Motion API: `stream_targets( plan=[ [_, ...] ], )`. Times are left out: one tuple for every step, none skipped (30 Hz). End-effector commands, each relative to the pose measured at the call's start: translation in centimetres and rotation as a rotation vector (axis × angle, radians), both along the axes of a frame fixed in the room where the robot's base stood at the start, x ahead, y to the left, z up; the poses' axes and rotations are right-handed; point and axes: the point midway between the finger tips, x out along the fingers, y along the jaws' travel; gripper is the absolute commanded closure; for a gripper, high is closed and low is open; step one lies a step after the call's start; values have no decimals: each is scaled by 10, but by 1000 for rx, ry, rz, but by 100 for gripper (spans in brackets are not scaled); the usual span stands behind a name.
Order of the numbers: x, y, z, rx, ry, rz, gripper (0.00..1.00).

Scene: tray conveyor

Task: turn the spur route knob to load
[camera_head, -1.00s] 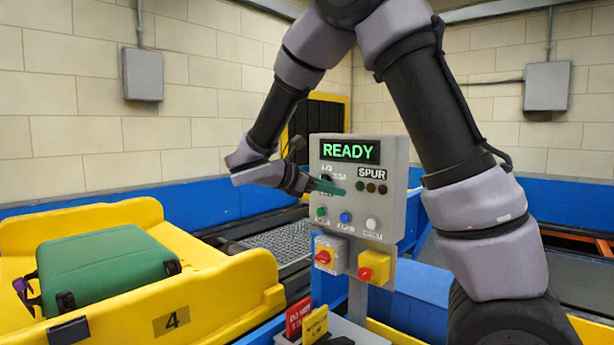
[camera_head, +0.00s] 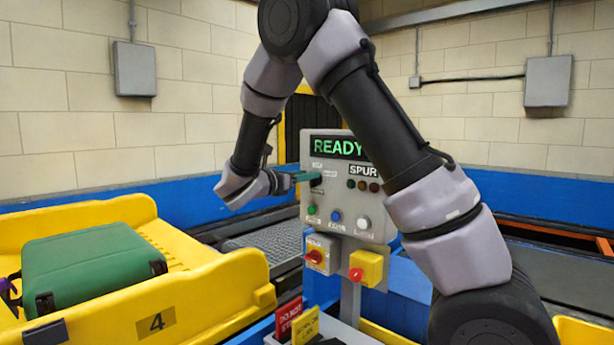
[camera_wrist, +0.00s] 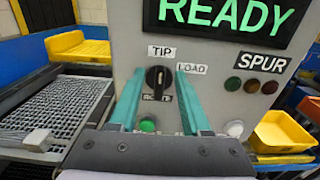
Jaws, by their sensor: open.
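The spur route knob (camera_wrist: 157,82) is black and sits on the grey control panel (camera_head: 345,215), between the labels TIP (camera_wrist: 161,52) at upper left and LOAD (camera_wrist: 192,68) at right. Its handle looks roughly upright; I cannot tell its exact setting. In the wrist view my gripper (camera_wrist: 160,72) is open, with one teal finger on each side of the knob. I cannot tell if the fingers touch it. In the head view my gripper (camera_head: 306,176) is at the panel's upper left, and its fingers partly hide the knob.
The display (camera_head: 340,147) reads READY. Three indicator lamps sit beside the SPUR label (camera_wrist: 262,63). A yellow tray (camera_head: 215,290) with a green suitcase (camera_head: 90,262) stands at left.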

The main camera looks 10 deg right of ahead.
Motion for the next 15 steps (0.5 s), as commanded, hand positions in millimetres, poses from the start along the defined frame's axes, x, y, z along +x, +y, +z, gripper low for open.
stream_targets(
  plan=[
    [2, -3, 0, 1, 1, -1, 52],
    [3, -5, 0, 1, 1, 0, 52],
    [4, -6, 0, 1, 0, 0, 52],
    [5, -7, 0, 1, 0, 0, 52],
    [5, -7, 0, 1, 0, 1, 52],
    [5, -7, 0, 1, 0, 1, 52],
    [5, -7, 0, 1, 0, 1, 52],
    [5, -7, 0, 1, 0, 1, 52],
    [5, -7, 0, 1, 0, 1, 52],
    [5, -7, 0, 1, 0, 1, 52],
    [5, -7, 0, 1, 0, 1, 52],
    [5, -7, 0, 1, 0, 1, 56],
    [5, -7, 0, 1, 0, 1, 68],
    [5, -7, 0, 1, 0, 1, 79],
    [5, -7, 0, 1, 0, 1, 95]
  ],
)
